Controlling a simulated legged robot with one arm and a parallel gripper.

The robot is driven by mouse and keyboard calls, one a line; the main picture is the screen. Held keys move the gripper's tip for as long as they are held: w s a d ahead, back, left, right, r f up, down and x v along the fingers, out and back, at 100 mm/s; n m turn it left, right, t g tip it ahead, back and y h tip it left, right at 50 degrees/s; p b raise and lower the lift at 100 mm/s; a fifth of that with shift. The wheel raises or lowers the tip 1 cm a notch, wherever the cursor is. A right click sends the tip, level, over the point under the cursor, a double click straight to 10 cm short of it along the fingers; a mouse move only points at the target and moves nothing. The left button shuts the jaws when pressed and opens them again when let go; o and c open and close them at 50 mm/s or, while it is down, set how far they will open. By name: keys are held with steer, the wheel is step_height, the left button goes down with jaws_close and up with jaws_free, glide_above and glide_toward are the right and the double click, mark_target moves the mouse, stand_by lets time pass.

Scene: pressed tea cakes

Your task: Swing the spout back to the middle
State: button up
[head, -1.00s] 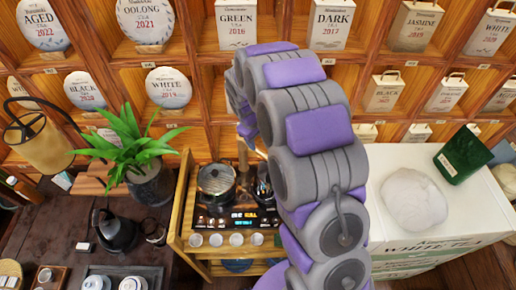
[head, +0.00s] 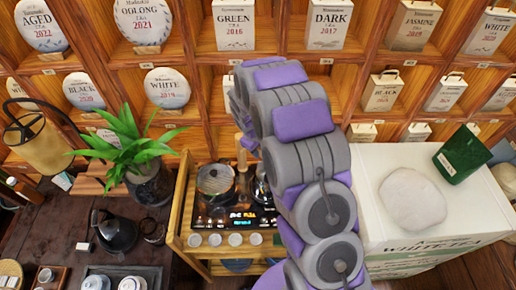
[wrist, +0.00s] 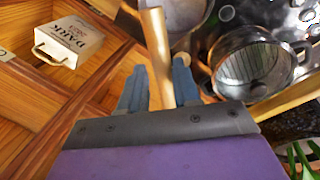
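A pale wooden rod (wrist: 156,55) runs between my gripper's fingers in the wrist view and reaches up to a rounded grey metal vessel (wrist: 187,12) cut off by the top edge. My gripper (wrist: 160,78) has its two blue-grey fingers apart, one on each side of the rod. A gap shows on the left; the right finger is very close, and I cannot tell if it touches. In the head view my arm hides my gripper. A wooden handle (head: 242,152) stands there beside a partly hidden pot (head: 260,190). I cannot make out which part is the spout.
A lidded glass pot (head: 215,184) stands on the stove at left, also in the wrist view (wrist: 252,66). A dark kettle (head: 115,230) and plant (head: 130,150) are farther left. Shelves of tea rise behind.

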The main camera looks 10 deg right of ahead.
steer(key=shift+a, duration=0.25)
jaws_close()
steer(key=shift+r, duration=0.1)
steer(key=shift+a, duration=0.1)
steer(key=a+m+g+b, duration=0.1)
steer(key=a+m+b, duration=0.4)
steer(key=a+m, duration=0.2)
steer(key=shift+s+m, duration=0.3)
steer(key=shift+m, duration=0.7)
steer(key=shift+a+r, duration=0.15)
steer(key=shift+o, duration=1.7)
jaws_free()
steer(key=shift+f+g, duration=0.2)
steer(key=shift+g, duration=0.1)
steer(key=shift+s, duration=0.15)
